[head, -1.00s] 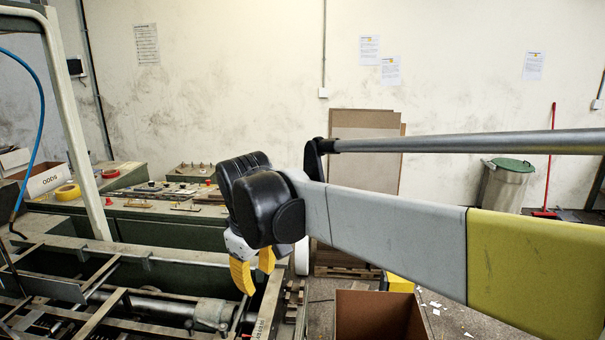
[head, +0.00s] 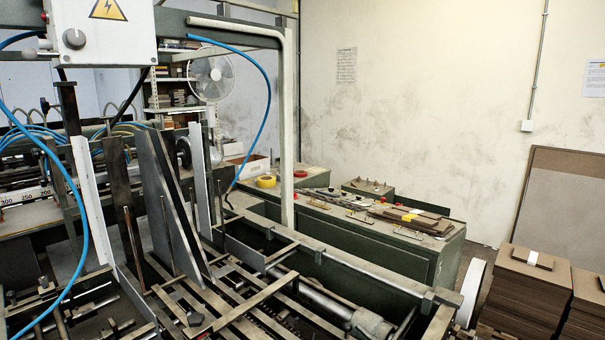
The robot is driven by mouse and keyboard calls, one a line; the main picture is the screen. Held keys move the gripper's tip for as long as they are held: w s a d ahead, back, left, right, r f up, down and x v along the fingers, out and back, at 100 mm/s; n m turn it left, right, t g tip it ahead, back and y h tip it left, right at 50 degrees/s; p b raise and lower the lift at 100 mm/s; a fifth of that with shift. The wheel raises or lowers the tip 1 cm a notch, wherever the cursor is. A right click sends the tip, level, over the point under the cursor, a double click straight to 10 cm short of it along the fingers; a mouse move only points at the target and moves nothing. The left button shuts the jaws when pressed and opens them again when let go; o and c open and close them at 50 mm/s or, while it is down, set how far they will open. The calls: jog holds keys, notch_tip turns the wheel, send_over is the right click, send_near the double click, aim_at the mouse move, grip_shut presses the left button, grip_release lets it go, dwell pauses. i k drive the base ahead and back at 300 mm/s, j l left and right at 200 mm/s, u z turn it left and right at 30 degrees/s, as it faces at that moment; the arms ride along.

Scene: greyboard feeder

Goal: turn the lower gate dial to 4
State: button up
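I cannot pick out a lower gate dial with a 4 on it in the head view. A round grey knob (head: 74,39) sits on the front of a white control box (head: 128,46) at the top left, under a yellow warning triangle. I cannot read any numbers around the knob or tell whether it is a gate dial. The feeder machine (head: 343,262), with metal bars and upright plates, fills the lower left and middle. My gripper and arm are out of view.
A green bench (head: 385,250) with tools and board pieces stands behind the machine. Stacks of brown board (head: 528,285) stand at the right. A blue hose (head: 268,92) hangs from the frame. A fan (head: 212,78) stands at the back.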

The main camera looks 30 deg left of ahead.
aim_at(43, 182)
jog(key=u, duration=2.6)
jog(key=j+z, duration=0.25)
jog(key=j, duration=1.05)
jog(key=k+j+z, duration=0.1)
jog(key=j+z, duration=0.15)
jog(key=j, duration=1.05)
jog(key=i+j+z, duration=0.1)
jog(key=i+j, duration=0.25)
jog(key=i+j+z, duration=0.1)
jog(key=i+j, duration=0.2)
jog(key=i+j+z, duration=0.1)
jog(key=i+j, duration=0.25)
jog(key=j, duration=0.15)
jog(key=i+j+z, duration=0.1)
jog(key=i+j, duration=0.2)
jog(key=i+j+z, duration=0.1)
jog(key=i+j, duration=0.15)
jog(key=j, duration=0.3)
